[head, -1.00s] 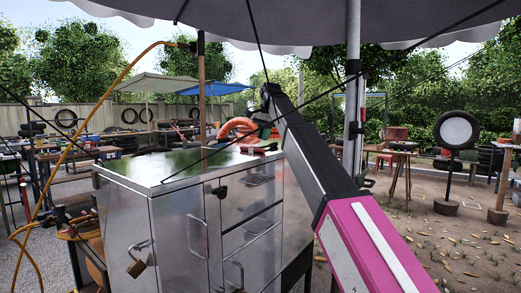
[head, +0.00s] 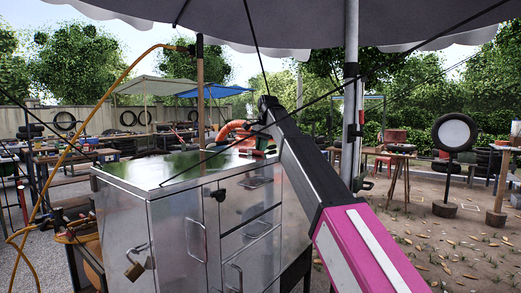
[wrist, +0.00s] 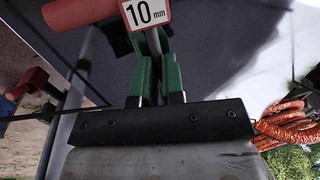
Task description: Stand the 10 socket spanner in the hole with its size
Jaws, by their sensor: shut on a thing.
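The 10 spanner shows in the wrist view with a red grip (wrist: 80,12) and a white tag (wrist: 146,12) reading "10 mm". My gripper (wrist: 155,62) has green fingers closed on its thin metal shank just below the tag. In the head view my gripper (head: 263,143) is low over the back right of the metal cart top (head: 165,170). The spanner's far end is outside the wrist view. I cannot make out the hole with its size in either view.
An orange coiled hose (wrist: 285,125) is at the right. A parasol pole (head: 352,110) stands beyond my arm. The cart top's front is bare.

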